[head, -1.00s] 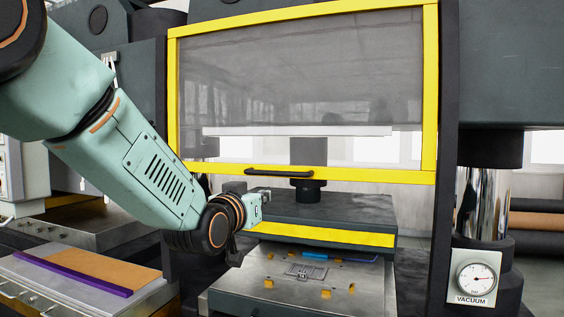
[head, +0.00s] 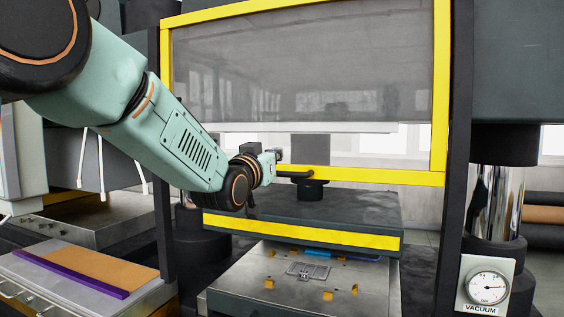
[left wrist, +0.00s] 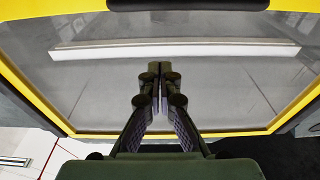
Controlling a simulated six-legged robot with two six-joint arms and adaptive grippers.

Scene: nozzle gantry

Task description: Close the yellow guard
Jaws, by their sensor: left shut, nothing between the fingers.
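The yellow guard (head: 441,80) is a yellow frame around a grey see-through panel. It stands raised in front of the press, with open space between its bottom rail and the bed. A black bar handle (head: 297,174) sits on the bottom rail, its left part hidden by my gripper. My left gripper (head: 279,156) is shut and empty, just above the handle in the head view; contact cannot be told. In the left wrist view the shut fingers (left wrist: 154,68) point toward the handle (left wrist: 187,4) at the top edge, with the guard's frame (left wrist: 240,133) around them. My right gripper is out of view.
Below the guard are a dark press block with a yellow stripe (head: 320,235) and a metal bed (head: 240,280) with small yellow pieces. Dark posts (head: 461,120) flank the guard. A vacuum gauge (head: 487,287) is at right, an orange-topped tray (head: 90,270) at left.

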